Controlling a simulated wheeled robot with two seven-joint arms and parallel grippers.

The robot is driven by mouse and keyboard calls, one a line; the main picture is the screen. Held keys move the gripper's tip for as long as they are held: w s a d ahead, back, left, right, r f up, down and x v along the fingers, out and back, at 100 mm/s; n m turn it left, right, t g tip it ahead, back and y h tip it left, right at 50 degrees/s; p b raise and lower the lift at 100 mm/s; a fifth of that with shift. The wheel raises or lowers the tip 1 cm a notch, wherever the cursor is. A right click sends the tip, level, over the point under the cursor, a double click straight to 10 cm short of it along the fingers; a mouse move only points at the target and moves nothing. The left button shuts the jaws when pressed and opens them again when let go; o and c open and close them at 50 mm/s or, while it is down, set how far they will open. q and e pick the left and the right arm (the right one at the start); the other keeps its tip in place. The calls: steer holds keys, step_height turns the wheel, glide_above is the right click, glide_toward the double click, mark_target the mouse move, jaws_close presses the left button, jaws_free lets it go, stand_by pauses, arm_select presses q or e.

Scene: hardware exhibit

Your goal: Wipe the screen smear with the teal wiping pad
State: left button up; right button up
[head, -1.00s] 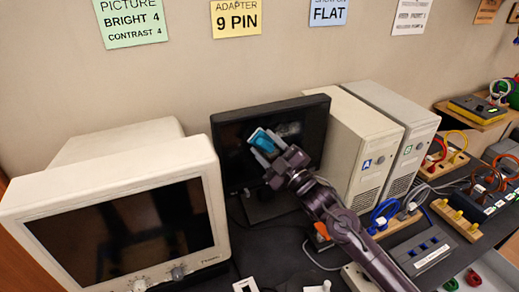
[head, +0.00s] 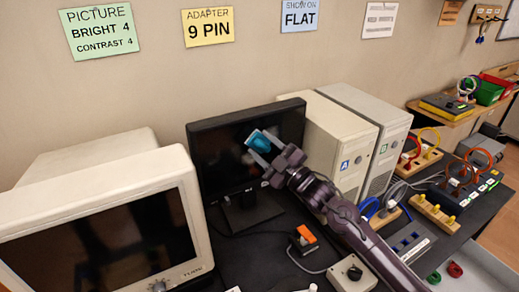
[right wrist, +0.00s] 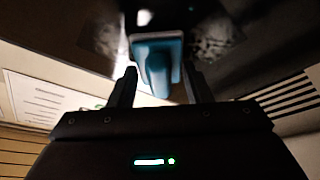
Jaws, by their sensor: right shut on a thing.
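The teal wiping pad (head: 264,141) is in my right gripper (head: 268,154), which is shut on it in front of the black flat monitor (head: 218,158). In the right wrist view the pad (right wrist: 170,45) shows its pale edge against the dark screen, with its blue handle between the fingers (right wrist: 158,80). A grey, speckled smear (right wrist: 215,40) shows on the screen just right of the pad in that view. I cannot tell whether the pad touches the glass. In the head view the pad and gripper cover part of the screen's right side. My left gripper is not in view.
A beige CRT monitor (head: 105,235) stands at the left. Two beige computer towers (head: 335,135) stand close to the right of the flat monitor. An orange switch box (head: 306,237) and cables lie on the dark table in front. Coloured cable blocks (head: 437,212) are at the right.

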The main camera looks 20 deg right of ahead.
steer(key=shift+w+d+b, duration=0.25)
steer(key=shift+d, duration=0.9)
steer(key=shift+w+d+b, duration=0.2)
steer(key=shift+d, duration=0.95)
steer(key=shift+w+d+b, duration=0.25)
steer(key=shift+d, duration=0.9)
steer(key=shift+s+p, duration=0.4)
steer(key=shift+s, duration=0.1)
steer(key=p, duration=0.2)
glide_toward(276, 132)
steer(key=shift+s+a+r, duration=0.3)
steer(key=shift+a+r, duration=0.45)
steer(key=shift+r, duration=0.1)
